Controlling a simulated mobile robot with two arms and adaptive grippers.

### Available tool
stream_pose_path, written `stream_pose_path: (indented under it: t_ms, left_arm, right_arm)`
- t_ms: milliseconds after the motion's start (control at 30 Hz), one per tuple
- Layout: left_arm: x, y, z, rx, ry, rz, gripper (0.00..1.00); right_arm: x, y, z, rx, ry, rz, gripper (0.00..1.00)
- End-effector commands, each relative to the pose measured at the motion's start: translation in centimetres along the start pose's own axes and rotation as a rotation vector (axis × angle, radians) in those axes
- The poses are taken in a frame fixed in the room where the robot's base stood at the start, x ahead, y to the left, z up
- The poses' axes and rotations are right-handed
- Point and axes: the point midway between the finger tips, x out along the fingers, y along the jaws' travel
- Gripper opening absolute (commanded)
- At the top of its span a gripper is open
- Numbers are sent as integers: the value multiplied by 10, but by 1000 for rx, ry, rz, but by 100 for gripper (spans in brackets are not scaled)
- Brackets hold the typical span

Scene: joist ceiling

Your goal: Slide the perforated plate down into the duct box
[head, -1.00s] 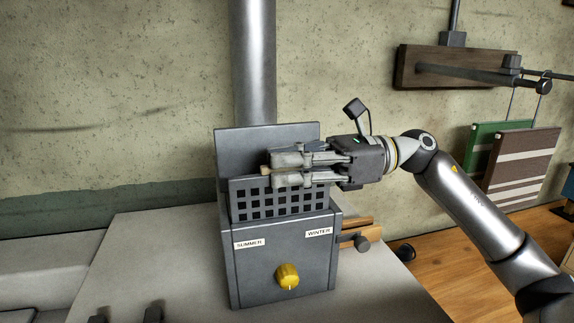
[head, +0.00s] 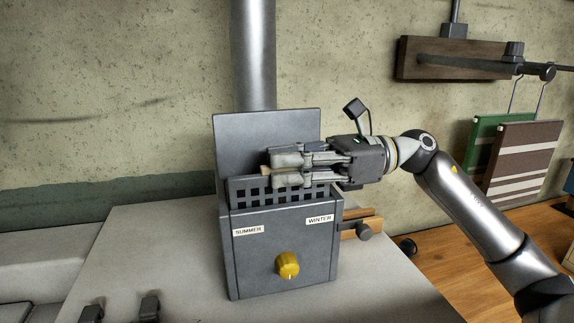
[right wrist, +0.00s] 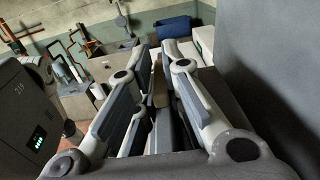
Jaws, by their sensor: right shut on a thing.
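The perforated plate (head: 248,195) is dark grey with square holes. It stands upright, partly sunk in the top of the duct box (head: 262,257), and its lower part is hidden inside. The box is grey, with SUMMER and WINTER labels and a yellow knob (head: 287,265) on its front. My right gripper (head: 268,170) is shut on a small tan grip at the plate's upper edge, just above the box; its fingers hide much of the plate's top. The right wrist view shows the fingers (right wrist: 155,85) around a narrow tan piece. My left gripper is not in view.
A tall grey back panel (head: 265,135) rises behind the plate, with a round metal duct (head: 253,55) above it. A wooden piece with a dark knob (head: 363,230) sticks out at the box's right. The light bench top (head: 150,245) is mostly clear on the left.

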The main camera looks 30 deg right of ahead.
Motion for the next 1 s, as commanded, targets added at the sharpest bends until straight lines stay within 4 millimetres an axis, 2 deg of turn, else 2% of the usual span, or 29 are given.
stream_pose_path:
  t_ms: [300, 333, 500, 833, 1000]
  left_arm:
    - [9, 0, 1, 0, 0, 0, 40]
    - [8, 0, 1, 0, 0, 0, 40]
    - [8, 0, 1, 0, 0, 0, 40]
    - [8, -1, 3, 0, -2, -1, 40]
    - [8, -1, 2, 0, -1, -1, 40]
  right_arm:
    - [0, 0, -9, -1, -1, 0, 0]
    - [0, 0, -8, -1, 0, 0, 13]
    - [0, 0, -8, 1, 1, 1, 34]
    - [0, 0, -10, 3, 3, 2, 35]
    - [-15, -1, -10, 6, 3, -1, 35]
